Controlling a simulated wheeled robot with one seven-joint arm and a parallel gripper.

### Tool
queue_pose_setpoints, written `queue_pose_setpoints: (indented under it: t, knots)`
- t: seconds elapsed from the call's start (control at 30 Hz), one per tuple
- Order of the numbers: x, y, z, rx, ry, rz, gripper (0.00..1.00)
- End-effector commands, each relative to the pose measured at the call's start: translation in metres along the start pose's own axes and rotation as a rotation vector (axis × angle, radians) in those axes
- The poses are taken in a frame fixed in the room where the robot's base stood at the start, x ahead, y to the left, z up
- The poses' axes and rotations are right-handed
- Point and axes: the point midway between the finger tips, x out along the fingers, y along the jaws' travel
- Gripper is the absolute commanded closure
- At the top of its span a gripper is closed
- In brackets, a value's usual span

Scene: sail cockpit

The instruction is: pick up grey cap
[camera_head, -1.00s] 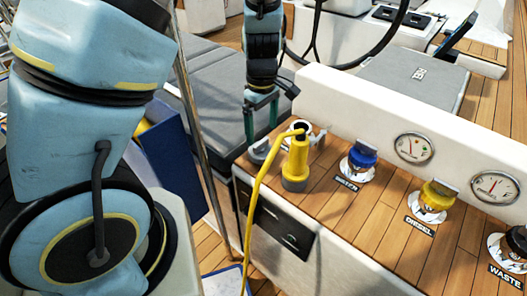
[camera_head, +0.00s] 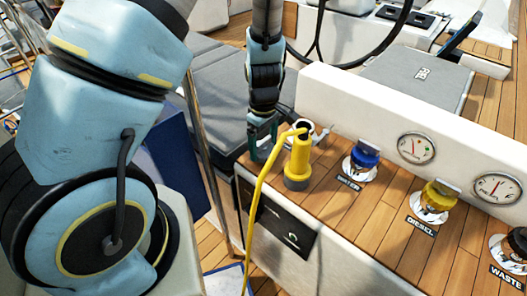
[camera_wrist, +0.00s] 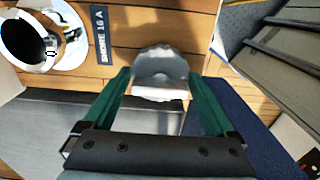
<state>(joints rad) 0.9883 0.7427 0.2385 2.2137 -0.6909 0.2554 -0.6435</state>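The grey cap (camera_wrist: 160,68) shows in the wrist view between my two green fingertips, on the wooden panel. My gripper (camera_wrist: 160,78) has its fingers apart, one on each side of the cap, with little room beside it. I cannot tell whether a finger touches it. In the head view my gripper (camera_head: 262,142) is low at the left end of the wooden panel, and the cap is mostly hidden behind the fingers.
A yellow plug (camera_head: 297,160) with a yellow cable stands just right of my gripper. A round metal inlet (camera_wrist: 72,38) lies beside a "SHORE 16 A" label (camera_wrist: 100,32). Blue (camera_head: 365,153) and yellow (camera_head: 438,195) caps and gauges (camera_head: 416,148) are farther right.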

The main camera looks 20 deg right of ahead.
Motion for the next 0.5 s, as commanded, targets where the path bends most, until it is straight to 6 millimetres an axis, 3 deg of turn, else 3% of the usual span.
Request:
queue_pose_setpoints:
  t: [0.07, 0.5]
  knots:
    - [-0.0001, 0.0003, 0.0, 0.0, 0.0, 0.001, 0.22]
    - [-0.0004, 0.0004, 0.0, 0.0, 0.0, 0.001, 0.72]
